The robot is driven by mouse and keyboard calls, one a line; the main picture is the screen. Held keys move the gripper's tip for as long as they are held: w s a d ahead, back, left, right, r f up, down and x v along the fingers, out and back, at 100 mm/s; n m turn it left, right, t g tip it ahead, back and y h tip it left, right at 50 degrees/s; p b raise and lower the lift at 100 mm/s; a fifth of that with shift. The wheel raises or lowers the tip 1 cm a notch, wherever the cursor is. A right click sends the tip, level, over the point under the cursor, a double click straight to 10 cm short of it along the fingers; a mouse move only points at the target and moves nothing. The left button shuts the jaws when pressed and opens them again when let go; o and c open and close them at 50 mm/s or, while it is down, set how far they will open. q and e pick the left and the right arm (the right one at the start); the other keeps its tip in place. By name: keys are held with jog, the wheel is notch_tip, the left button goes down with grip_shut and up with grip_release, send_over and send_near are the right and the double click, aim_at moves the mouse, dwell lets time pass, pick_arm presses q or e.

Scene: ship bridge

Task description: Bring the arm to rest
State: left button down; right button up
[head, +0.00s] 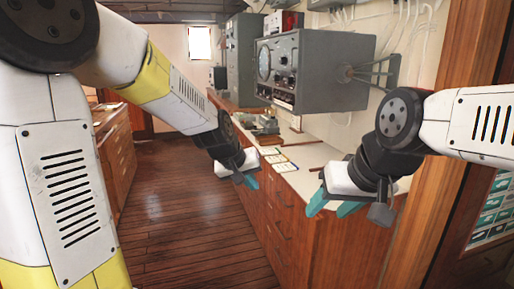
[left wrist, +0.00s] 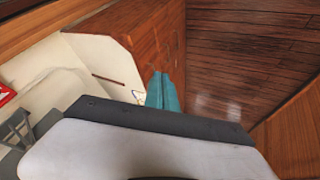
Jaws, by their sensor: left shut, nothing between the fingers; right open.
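My left arm (head: 170,90) comes in from the left and reaches forward and down. Its gripper (head: 250,182) is in front of the wooden drawer cabinet, near the counter's edge, and is shut with nothing in it. In the left wrist view its teal fingers (left wrist: 164,92) are together. My right arm (head: 475,120) comes in from the right. Its gripper (head: 332,207) points down in front of the near end of the counter, with its teal fingers apart and nothing between them. I cannot tell whether either gripper touches the cabinet.
The wooden drawer cabinet (head: 285,232) with its pale counter top (head: 305,155) runs along the right wall. A grey radio set (head: 320,70) hangs above it. Cards (head: 277,159) lie on the counter. The plank floor (head: 180,200) is clear to the left. A wooden post (head: 465,60) stands at the right.

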pick_arm(q)
jog(key=s+a+r, duration=0.2)
jog(key=s+a, duration=0.2)
jog(key=s, duration=0.3)
jog(key=s+a+r+y, duration=0.1)
jog(key=s+a+r, duration=0.1)
jog(key=s+a, duration=0.2)
jog(key=s+a+r, duration=0.2)
jog(key=s+a, duration=0.3)
jog(key=s, duration=0.5)
jog(key=shift+s+r+m+y, duration=0.35)
jog(key=shift+s+m+y, duration=0.05)
